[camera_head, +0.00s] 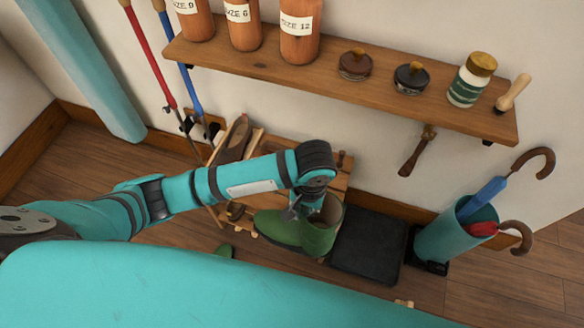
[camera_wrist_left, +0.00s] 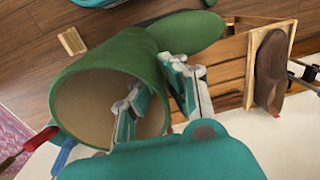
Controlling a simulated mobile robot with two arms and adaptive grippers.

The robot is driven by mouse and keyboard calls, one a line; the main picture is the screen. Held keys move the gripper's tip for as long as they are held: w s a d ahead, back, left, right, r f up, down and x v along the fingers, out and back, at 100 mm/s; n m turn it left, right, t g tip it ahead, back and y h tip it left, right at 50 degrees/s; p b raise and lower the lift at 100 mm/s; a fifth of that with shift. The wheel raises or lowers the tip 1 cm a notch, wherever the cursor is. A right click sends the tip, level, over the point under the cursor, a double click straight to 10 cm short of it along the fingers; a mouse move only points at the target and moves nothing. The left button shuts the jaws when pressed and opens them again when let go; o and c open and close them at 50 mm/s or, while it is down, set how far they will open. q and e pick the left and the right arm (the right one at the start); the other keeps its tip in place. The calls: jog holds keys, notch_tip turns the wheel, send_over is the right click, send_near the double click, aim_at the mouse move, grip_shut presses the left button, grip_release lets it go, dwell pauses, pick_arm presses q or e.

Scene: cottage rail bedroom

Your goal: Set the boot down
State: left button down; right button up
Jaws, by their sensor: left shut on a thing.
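A green boot (camera_head: 288,233) with a tan lining is below the end of my left arm in the head view, by the right end of a low wooden bench rack (camera_head: 338,177). In the left wrist view the boot (camera_wrist_left: 115,65) shows its open top towards the camera. My left gripper (camera_head: 304,209) is shut on the boot's shaft wall. In the left wrist view one finger of the left gripper (camera_wrist_left: 152,98) is inside the opening and one is outside. I cannot tell whether the sole touches anything. My right gripper is not in view.
A black mat (camera_head: 367,245) lies right of the boot. Beyond it stands a teal umbrella holder (camera_head: 455,238). A wall shelf (camera_head: 340,86) with bottles and jars hangs above. A brown shoe (camera_wrist_left: 271,70) lies on the rack.

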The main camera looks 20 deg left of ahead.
pick_arm(q)
jog(key=w+a+f, duration=0.2)
jog(key=w+a, duration=0.2)
jog(key=w, duration=0.2)
jog(key=w+a+f, duration=0.2)
jog(key=w+a, duration=0.1)
jog(key=w, duration=0.3)
jog(key=shift+a+f+b, duration=0.3)
jog(key=shift+a+b, duration=0.05)
jog(key=c, duration=1.6)
grip_release()
jog(key=shift+f, duration=0.1)
jog(key=shift+o, duration=0.6)
